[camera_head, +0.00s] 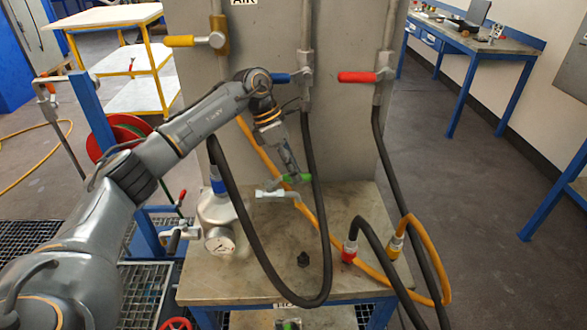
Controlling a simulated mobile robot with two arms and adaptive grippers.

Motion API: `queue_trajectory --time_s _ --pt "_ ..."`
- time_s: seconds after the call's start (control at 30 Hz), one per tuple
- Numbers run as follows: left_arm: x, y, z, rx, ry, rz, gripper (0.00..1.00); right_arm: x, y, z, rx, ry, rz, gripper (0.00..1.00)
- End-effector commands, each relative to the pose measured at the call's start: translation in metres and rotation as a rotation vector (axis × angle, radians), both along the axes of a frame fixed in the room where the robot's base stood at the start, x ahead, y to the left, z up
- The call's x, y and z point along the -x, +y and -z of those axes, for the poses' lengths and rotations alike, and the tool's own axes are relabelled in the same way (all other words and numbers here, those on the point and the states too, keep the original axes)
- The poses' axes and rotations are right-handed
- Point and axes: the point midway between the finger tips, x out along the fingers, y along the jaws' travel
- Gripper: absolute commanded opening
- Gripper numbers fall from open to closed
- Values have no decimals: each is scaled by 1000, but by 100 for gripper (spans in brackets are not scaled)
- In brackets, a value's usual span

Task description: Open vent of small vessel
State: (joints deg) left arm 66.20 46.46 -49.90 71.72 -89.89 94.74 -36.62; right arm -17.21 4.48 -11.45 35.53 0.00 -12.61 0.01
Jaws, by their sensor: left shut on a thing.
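The small vessel (216,209) is a pale metal body on the bench, with a round gauge (219,241) on its front and a blue-collared hose fitting on top. To its right is a silver pipe or valve piece (278,193) with a green handle (302,178) just above it, which appears to be the vent. My left arm reaches in from the left and bends down over the bench. My left gripper (291,172) is shut on the green handle and hides part of it. My right gripper is not in view.
A grey panel (346,130) behind carries a yellow-handled valve (194,40), a blue one (288,77) and a red one (360,77). Black and orange hoses hang across the bench (330,215). A blue workbench (474,40) stands at the back right, with clear floor before it.

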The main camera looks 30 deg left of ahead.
Motion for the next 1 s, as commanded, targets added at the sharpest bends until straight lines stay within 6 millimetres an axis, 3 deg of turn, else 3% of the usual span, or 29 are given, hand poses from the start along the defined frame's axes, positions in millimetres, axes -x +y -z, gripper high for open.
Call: queue_trajectory --time_s 0.23,0.27,0.37,0.73,1.0 --pt "0 0 -1 0 0 3 0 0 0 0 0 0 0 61" --pt "0 0 -1 0 0 3 25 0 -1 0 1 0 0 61" --pt "0 0 0 0 0 2 42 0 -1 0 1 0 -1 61" --pt "0 2 -5 0 -1 -1 42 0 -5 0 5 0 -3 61" --pt "2 23 -50 0 -4 -2 42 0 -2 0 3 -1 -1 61"
